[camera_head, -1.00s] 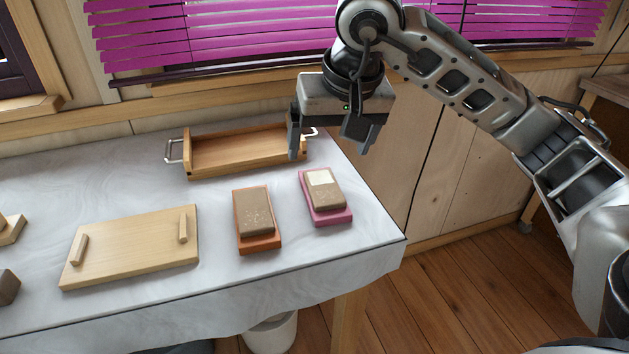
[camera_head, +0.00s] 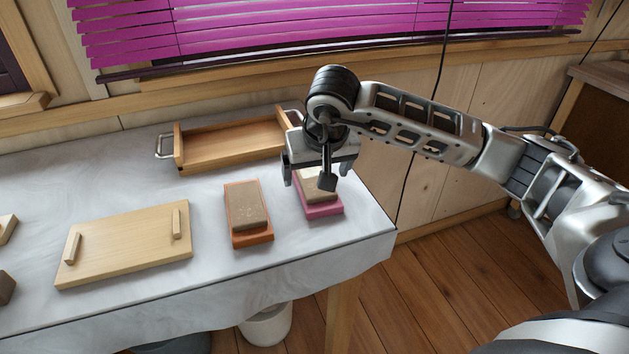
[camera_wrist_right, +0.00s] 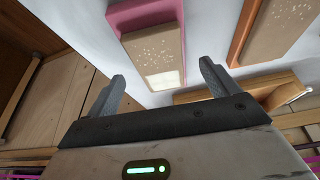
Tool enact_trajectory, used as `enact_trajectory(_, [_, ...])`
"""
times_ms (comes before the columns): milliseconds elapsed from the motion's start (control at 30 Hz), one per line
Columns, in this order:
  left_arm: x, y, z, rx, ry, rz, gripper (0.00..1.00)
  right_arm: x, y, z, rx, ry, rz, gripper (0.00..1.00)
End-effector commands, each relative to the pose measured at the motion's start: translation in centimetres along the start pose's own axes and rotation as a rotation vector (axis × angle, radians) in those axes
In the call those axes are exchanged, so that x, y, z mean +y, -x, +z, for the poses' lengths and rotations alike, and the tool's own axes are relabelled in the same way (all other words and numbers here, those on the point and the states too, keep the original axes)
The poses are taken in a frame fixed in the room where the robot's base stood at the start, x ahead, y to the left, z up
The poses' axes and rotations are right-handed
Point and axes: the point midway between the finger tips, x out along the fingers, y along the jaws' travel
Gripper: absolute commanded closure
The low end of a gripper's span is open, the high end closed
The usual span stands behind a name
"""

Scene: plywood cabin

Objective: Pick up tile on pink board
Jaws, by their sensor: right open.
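The pink board (camera_head: 322,211) lies near the right end of the table, with a brown tile (camera_head: 317,196) on top. My right gripper (camera_head: 307,182) is open above the tile and hides part of it in the head view. In the right wrist view, the tile (camera_wrist_right: 155,55) has a pale patch at its near end and rests on the pink board (camera_wrist_right: 137,13). The open right gripper (camera_wrist_right: 165,82) has nothing between its fingers. It is apart from the tile in that view. My left gripper is not in view.
An orange board (camera_head: 251,239) with another brown tile (camera_head: 247,204) lies left of the pink one. A wooden tray (camera_head: 230,151) with metal handles stands behind. A light wooden board (camera_head: 125,245) with two bars lies at left. Marble tabletop (camera_head: 315,243) is bare in front.

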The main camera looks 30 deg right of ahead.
Motion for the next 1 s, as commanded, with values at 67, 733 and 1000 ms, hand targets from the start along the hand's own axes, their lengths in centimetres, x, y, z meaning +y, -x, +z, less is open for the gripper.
enact_trajectory(67, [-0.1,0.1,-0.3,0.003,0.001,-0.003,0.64,-0.1,-1.1,0.1,-0.004,-0.001,0.0,0.13])
enact_trajectory(733, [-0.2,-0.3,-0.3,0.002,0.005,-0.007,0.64,-0.1,-2.4,-0.1,0.003,-0.001,-0.001,0.68])
enact_trajectory(1000, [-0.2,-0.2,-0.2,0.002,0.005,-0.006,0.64,-0.1,-2.1,-0.2,0.004,-0.001,-0.002,0.68])
